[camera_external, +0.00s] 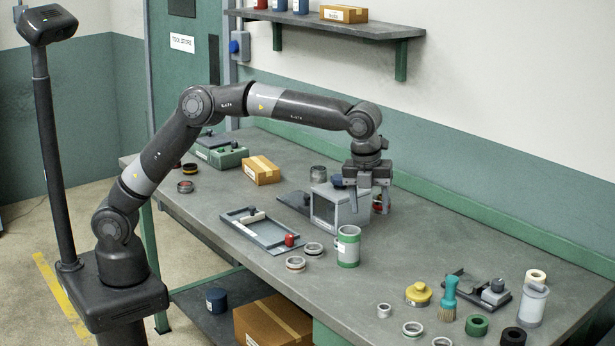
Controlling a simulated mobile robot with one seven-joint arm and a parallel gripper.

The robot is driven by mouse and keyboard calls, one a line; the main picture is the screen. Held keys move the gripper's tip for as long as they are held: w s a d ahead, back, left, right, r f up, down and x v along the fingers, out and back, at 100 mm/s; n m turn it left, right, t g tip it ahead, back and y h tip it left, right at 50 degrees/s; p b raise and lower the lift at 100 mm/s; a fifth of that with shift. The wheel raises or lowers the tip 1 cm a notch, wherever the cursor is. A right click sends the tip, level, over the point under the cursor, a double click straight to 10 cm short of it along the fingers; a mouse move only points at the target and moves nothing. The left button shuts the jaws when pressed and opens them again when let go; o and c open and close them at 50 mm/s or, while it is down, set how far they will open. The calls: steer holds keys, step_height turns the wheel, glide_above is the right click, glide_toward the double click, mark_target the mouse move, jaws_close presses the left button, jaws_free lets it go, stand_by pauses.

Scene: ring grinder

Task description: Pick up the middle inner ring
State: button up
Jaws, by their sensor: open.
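Three pale metal rings lie in a slanting row at the near right of the bench: a small ring (384,310), a middle ring (413,329) and a ring cut by the lower picture edge (442,342). Two more rings lie by the tray, a grey ring (315,248) and a reddish-edged ring (295,264). I cannot tell for certain which is the middle inner ring. My gripper (369,207) points down, open, at the grey box-shaped machine (325,207) near the bench's middle. It is well apart from all these rings. Whether its fingers touch the machine is unclear.
A green-and-white can (348,247) stands between my gripper and the near rings. A flat tray (262,231) lies left of it. A yellow pot (418,293), a teal brush (448,300) and a dark fixture (478,291) crowd the right. The rear right bench is clear.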

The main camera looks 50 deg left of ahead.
steer(key=s+d+f+m+g, duration=0.1)
steer(key=s+d+f+m, duration=0.15)
steer(key=d+f, duration=0.3)
steer(key=s+d+f+m+g, duration=0.1)
steer(key=d+f+m, duration=0.25)
steer(key=d, duration=0.25)
glide_above(384, 311)
steer(key=w+a, duration=0.1)
steer(key=w, duration=0.1)
step_height(384, 311, down, 6)
steer(key=shift+f, duration=0.2)
steer(key=f, duration=0.5)
steer(key=shift+s+f, duration=0.1)
steer(key=shift+s, duration=0.3)
steer(key=c, duration=1.1)
